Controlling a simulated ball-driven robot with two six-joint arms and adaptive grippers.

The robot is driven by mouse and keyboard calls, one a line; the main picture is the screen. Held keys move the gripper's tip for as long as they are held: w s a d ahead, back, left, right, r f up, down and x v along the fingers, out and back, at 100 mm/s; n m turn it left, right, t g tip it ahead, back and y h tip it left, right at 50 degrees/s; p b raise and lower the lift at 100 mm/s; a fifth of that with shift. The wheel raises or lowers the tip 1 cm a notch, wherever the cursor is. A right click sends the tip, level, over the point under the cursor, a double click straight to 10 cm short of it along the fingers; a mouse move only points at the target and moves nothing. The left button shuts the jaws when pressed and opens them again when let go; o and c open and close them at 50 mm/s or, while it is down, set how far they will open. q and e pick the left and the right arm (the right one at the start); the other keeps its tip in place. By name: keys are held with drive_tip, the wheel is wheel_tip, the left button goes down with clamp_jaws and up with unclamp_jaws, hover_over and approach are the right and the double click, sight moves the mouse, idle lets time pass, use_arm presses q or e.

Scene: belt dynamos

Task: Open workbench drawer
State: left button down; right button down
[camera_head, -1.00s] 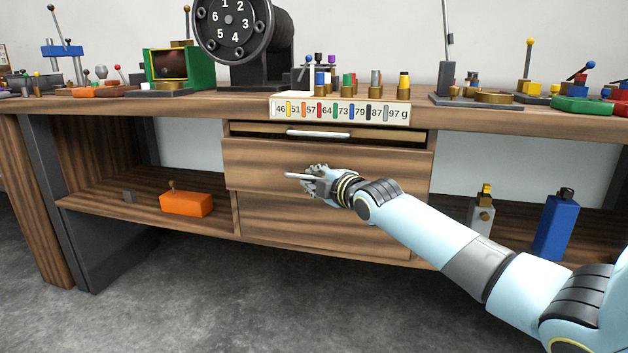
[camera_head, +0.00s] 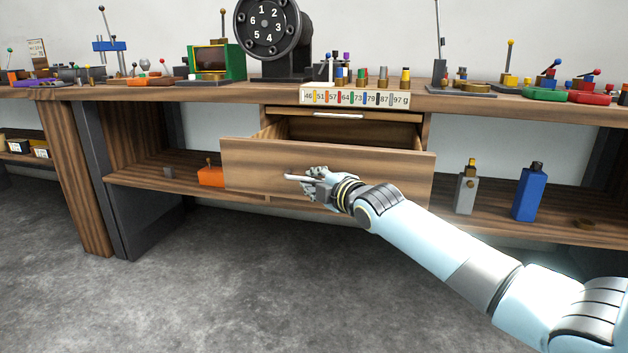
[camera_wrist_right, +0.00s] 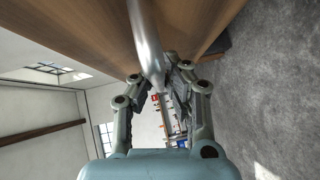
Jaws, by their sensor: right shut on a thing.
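The workbench (camera_head: 180,90) is wooden and runs across the head view. Its middle drawer (camera_head: 245,160) is pulled out, and its open inside shows behind the front panel. My right gripper (camera_head: 306,176) is shut on the silver handle (camera_head: 293,177) of this drawer. In the right wrist view the handle (camera_wrist_right: 145,40) passes between the fingers of the gripper (camera_wrist_right: 158,80), with the wooden drawer front beyond. A shallow upper drawer (camera_head: 385,116) with its own silver handle (camera_head: 338,115) sits above. My left gripper is not in view.
A label strip with colored weights (camera_head: 360,97) sits at the bench's front edge. A black numbered dial (camera_head: 265,25) stands on top. An orange block (camera_head: 210,175) and a blue bottle-like block (camera_head: 528,192) stand on the lower shelves. The grey floor in front is clear.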

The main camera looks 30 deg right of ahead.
drive_tip(key=shift+s+a+r, duration=0.1)
drive_tip(key=shift+a+r, duration=0.05)
drive_tip(key=shift+a, duration=0.05)
drive_tip(key=c, duration=1.4)
unclamp_jaws()
drive_tip(key=shift+s, duration=0.1)
drive_tip(key=s, duration=0.4)
drive_tip(key=s+r, duration=0.1)
drive_tip(key=s, duration=0.6)
drive_tip(key=shift+s+a+r, duration=0.25)
drive_tip(key=shift+s+a, duration=0.1)
